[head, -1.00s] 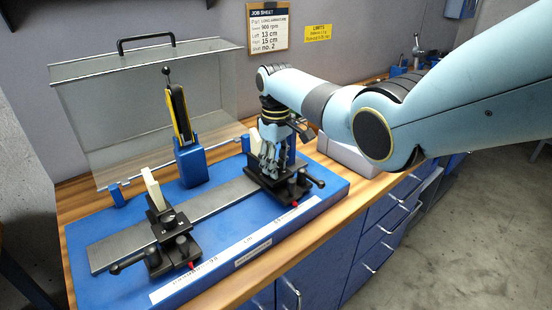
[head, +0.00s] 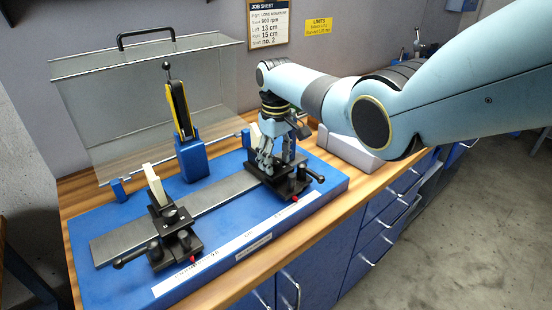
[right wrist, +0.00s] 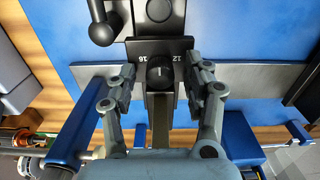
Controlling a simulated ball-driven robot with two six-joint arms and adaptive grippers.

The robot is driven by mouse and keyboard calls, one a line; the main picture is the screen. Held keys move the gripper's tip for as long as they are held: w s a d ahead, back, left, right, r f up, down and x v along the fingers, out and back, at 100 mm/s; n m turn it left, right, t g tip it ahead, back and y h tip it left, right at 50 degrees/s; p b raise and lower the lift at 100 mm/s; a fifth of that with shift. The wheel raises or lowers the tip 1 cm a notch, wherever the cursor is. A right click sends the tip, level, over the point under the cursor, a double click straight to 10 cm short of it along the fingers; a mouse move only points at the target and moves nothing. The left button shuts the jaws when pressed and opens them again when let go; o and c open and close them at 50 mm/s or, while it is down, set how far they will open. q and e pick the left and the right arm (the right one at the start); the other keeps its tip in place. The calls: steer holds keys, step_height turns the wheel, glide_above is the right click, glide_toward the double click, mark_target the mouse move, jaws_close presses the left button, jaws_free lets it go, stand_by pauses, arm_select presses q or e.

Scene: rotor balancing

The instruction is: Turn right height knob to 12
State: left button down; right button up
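The right height knob (right wrist: 159,71) is a round dark knob with a light pointer mark. It sits on the black right support (head: 297,184), with the numbers 12 and 16 printed beside it in the right wrist view. The pointer lies near the 16 side, but its exact reading is too small to tell. My right gripper (head: 270,160) points down over the right support. In the right wrist view its two fingers (right wrist: 160,76) are open, one on each side of the knob, with gaps between. In the head view the fingers hide the knob. My left gripper is out of view.
The left support (head: 172,228) stands on the same grey rail (head: 222,197) of the blue base (head: 110,290). A yellow-and-black device in a blue holder (head: 192,160) and a clear hinged cover (head: 115,110) stand behind. A job sheet (head: 268,22) hangs on the wall.

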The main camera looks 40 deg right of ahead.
mark_target(276, 161)
step_height(276, 161, up, 12)
stand_by(0.6)
steer(key=shift+f, duration=0.1)
